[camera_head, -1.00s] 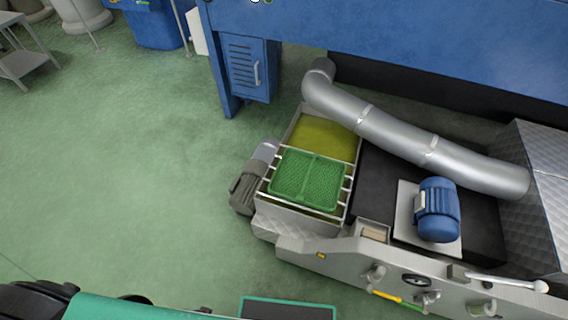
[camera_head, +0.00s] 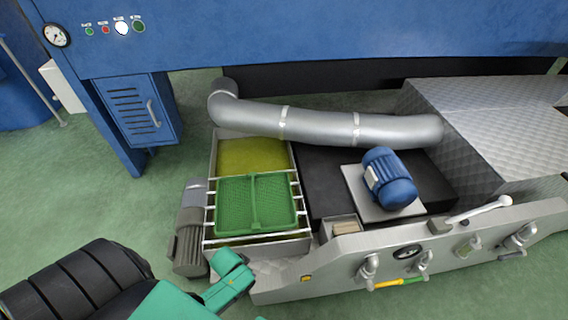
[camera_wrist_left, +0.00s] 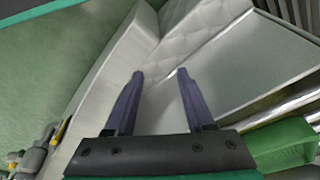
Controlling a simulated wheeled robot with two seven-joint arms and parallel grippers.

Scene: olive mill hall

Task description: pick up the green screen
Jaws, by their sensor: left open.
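The green screen (camera_head: 257,203) is a shallow rectangular mesh tray with a raised middle bar. It lies on pale metal rails across the front part of a metal tank (camera_head: 213,160). My left arm comes in from the lower left of the head view, its green end near the tank's front edge; the fingers cannot be made out there. In the left wrist view my left gripper (camera_wrist_left: 161,76) is open, with nothing between its dark fingers. A green part at that view's lower right (camera_wrist_left: 285,145) looks like the screen's edge. My right gripper is not in view.
A grey motor (camera_head: 190,226) stands left of the tank. A silver pipe (camera_head: 320,123) crosses behind it. A blue motor (camera_head: 389,178) and a metal panel with valves (camera_head: 410,253) are to the right. A blue cabinet (camera_head: 140,112) stands at the back left.

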